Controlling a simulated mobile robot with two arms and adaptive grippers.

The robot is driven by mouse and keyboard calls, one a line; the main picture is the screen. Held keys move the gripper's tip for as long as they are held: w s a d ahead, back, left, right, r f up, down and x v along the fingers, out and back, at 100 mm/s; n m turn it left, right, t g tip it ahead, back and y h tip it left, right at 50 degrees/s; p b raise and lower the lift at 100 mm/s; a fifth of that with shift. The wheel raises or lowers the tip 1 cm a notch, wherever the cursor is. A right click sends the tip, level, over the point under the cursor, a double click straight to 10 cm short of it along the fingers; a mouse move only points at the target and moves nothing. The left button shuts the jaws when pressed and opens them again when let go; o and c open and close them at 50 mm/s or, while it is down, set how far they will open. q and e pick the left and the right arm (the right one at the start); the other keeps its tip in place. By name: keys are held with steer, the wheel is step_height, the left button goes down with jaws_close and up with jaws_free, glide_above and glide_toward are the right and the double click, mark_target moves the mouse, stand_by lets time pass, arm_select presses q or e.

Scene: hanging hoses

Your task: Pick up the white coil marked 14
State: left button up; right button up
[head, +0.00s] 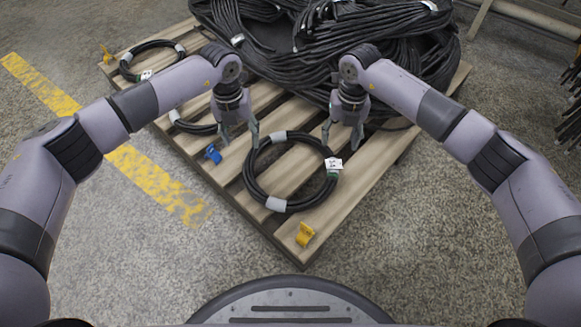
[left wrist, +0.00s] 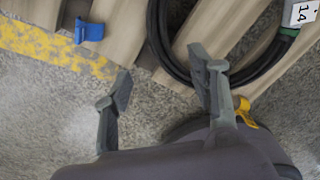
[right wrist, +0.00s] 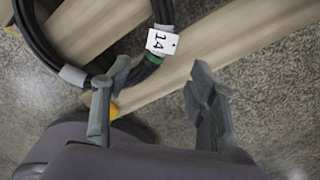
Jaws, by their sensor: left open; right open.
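The coil marked 14 is a ring of black hose (head: 252,183) with white bands, lying flat on the pallet in the head view. Its white tag (head: 333,164) hangs at its right side beside a green band; the number 14 reads in the right wrist view (right wrist: 161,43). My left gripper (head: 240,138) is open and empty, near the coil's upper left edge. My right gripper (head: 342,138) is open and empty, near its upper right edge. Neither visibly holds the coil, which also shows in the left wrist view (left wrist: 157,40).
The wooden pallet (head: 190,143) carries a large heap of black hoses (head: 400,50) at the back. Another coil (head: 125,66) lies at the far left, and a partly hidden one (head: 195,128) behind my left gripper. Blue (head: 213,153) and yellow (head: 305,234) clips sit at the edges.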

mark_target(333, 164)
arm_select(q)
steer(key=f, duration=1.3)
steer(key=shift+d, duration=0.3)
arm_select(e)
steer(key=f, duration=1.3)
steer(key=shift+a, duration=0.25)
arm_select(q)
steer(key=shift+c, duration=0.4)
arm_select(e)
steer(key=shift+c, duration=0.4)
arm_select(q)
jaws_close()
arm_select(e)
jaws_close()
arm_select(q)
steer(key=shift+r, duration=0.1)
